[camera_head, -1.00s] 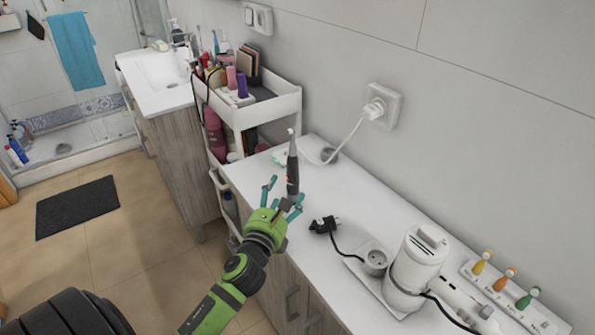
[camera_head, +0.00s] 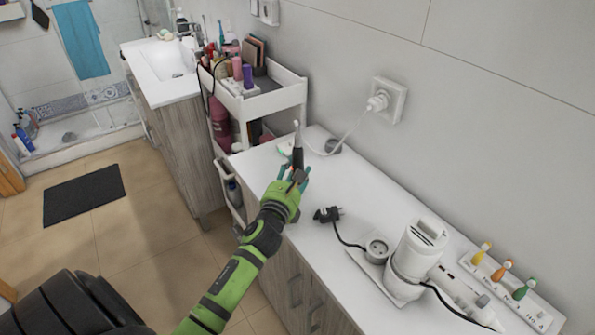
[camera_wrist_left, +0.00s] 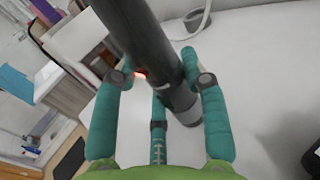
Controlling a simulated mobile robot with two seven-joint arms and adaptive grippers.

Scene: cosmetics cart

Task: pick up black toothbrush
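The black toothbrush (camera_head: 298,157) stands upright with its pale head up, near the back left of the white countertop (camera_head: 330,185). My left gripper (camera_head: 293,172) is at its lower part, coming from the front. In the left wrist view the dark toothbrush handle (camera_wrist_left: 150,50) passes between the teal fingers of my left gripper (camera_wrist_left: 158,68), with a small red light on it. One finger is on each side, close to the handle, and a third is below. The fingers look spread, not clamped; contact is unclear. My right gripper is not in view.
A black plug (camera_head: 327,214) lies to the right of the gripper. A white cart (camera_head: 285,98) with cosmetics is behind left. A cable runs from a wall socket (camera_head: 389,98).

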